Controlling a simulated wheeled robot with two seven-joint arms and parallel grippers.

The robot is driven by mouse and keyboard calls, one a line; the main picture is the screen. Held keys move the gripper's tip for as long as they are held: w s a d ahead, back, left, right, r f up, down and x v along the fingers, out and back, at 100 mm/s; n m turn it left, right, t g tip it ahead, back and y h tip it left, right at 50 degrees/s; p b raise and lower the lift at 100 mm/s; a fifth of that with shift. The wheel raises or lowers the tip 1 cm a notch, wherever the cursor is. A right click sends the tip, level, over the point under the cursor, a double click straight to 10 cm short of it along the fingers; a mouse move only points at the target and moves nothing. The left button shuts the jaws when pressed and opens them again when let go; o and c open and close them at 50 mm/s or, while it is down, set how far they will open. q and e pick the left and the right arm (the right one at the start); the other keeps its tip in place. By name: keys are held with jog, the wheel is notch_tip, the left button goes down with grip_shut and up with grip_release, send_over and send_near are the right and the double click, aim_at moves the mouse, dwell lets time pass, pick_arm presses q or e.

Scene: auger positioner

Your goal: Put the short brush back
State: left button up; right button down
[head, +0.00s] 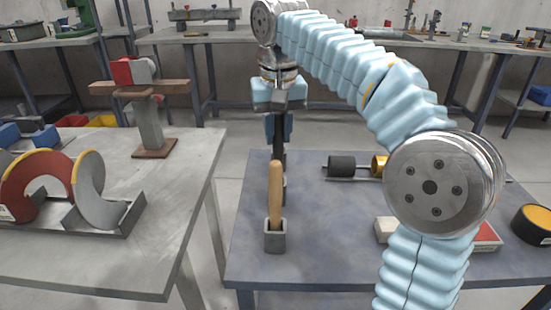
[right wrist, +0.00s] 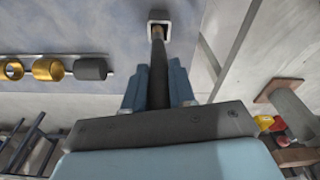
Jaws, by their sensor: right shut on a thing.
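My right gripper (head: 279,135) points down over the blue-grey table and is shut on a dark-handled brush (right wrist: 158,75). The brush hangs roughly upright, and its brownish lower end lines up with the mouth of a grey square cup (right wrist: 150,16). I cannot tell how far it is inside. In the head view that cup is mostly hidden behind a wooden handle (head: 275,190). The wooden handle stands in a nearer grey square cup (head: 275,241), in front of my right gripper. My left gripper is not in view.
A rail with a dark roller (head: 342,166) and brass rings lies right of the cups; it also shows in the right wrist view (right wrist: 90,68). A round tin (head: 533,225) stands at the right edge. A left bench (head: 90,260) holds an auger piece (head: 95,190).

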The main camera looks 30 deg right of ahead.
aim_at(277, 148)
notch_tip(277, 148, down, 4)
jog(key=shift+f+b, duration=0.1)
jog(key=shift+b, duration=0.35)
jog(key=c, duration=0.9)
grip_release()
jog(key=shift+c, duration=0.2)
jog(key=r+p, duration=0.1)
jog(key=r, duration=0.3)
jog(key=s+r+p, duration=0.1)
jog(key=r, duration=0.3)
jog(key=r+p, duration=0.1)
jog(key=r, duration=0.3)
jog(key=shift+s+a, duration=0.15)
jog(key=shift+a, duration=0.15)
